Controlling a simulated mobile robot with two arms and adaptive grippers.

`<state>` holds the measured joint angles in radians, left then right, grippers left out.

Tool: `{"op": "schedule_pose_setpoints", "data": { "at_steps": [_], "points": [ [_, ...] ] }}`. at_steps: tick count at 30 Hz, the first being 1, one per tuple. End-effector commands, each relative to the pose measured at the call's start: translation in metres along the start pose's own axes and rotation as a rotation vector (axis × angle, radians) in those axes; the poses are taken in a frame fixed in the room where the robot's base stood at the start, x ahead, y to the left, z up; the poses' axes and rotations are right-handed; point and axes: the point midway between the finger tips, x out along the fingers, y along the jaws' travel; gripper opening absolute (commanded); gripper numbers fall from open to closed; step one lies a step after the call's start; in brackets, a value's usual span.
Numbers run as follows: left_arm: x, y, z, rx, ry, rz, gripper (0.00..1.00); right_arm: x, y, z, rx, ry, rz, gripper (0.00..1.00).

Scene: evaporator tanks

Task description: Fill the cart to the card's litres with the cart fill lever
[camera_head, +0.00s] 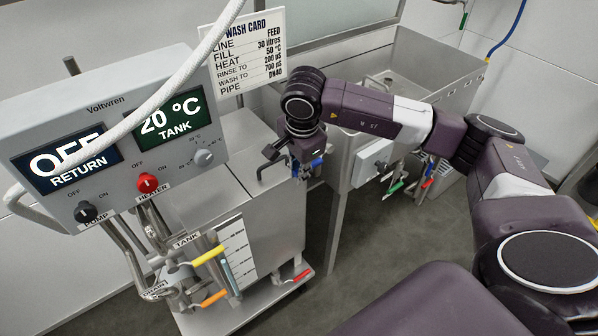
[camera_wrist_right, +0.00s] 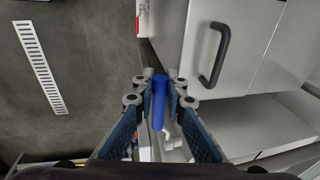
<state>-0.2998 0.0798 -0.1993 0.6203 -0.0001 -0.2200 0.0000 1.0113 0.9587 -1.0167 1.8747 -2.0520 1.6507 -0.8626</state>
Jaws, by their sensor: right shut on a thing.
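My right gripper (camera_head: 308,168) is at the far side of the cart tank (camera_head: 268,225), shut on a blue lever handle (camera_head: 317,163). In the right wrist view the blue handle (camera_wrist_right: 158,103) stands between the two fingers (camera_wrist_right: 159,90). The wash card (camera_head: 245,50) reads line FEED, fill 30 litres, heat 50 °C. A white level scale (camera_head: 238,252) with a sight tube (camera_head: 227,276) is on the cart's front; its level is too small to read surely. My left gripper is not in view.
The control box (camera_head: 110,135) shows RETURN OFF and TANK 20 °C, with a black pump knob (camera_head: 87,212) and red heater knob (camera_head: 148,184). Yellow (camera_head: 208,256), orange (camera_head: 213,298) and red (camera_head: 302,275) levers are low on the cart. A steel sink (camera_head: 425,75) stands behind.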

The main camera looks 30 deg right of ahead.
Motion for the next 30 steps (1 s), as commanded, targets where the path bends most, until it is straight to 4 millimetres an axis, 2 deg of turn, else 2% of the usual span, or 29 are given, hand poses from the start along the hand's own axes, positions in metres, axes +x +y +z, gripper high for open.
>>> {"op": "schedule_pose_setpoints", "data": {
  "at_steps": [1, 6, 17, 20, 30],
  "points": [
    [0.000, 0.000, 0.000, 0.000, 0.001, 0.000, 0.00, 0.001, 0.001, 0.000, -0.001, 0.000, 0.003, 0.12],
    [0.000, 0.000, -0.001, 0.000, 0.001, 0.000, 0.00, 0.001, 0.001, 0.000, -0.001, 0.000, 0.003, 0.30],
    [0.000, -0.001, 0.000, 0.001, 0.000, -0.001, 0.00, -0.006, 0.000, 0.000, 0.000, -0.001, 0.000, 0.30],
    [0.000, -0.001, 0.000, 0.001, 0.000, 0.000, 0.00, -0.019, -0.001, 0.000, 0.000, -0.002, -0.001, 0.30],
    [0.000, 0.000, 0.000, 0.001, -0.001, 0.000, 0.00, -0.090, -0.001, 0.000, 0.000, -0.001, -0.002, 0.30]
  ]
}}
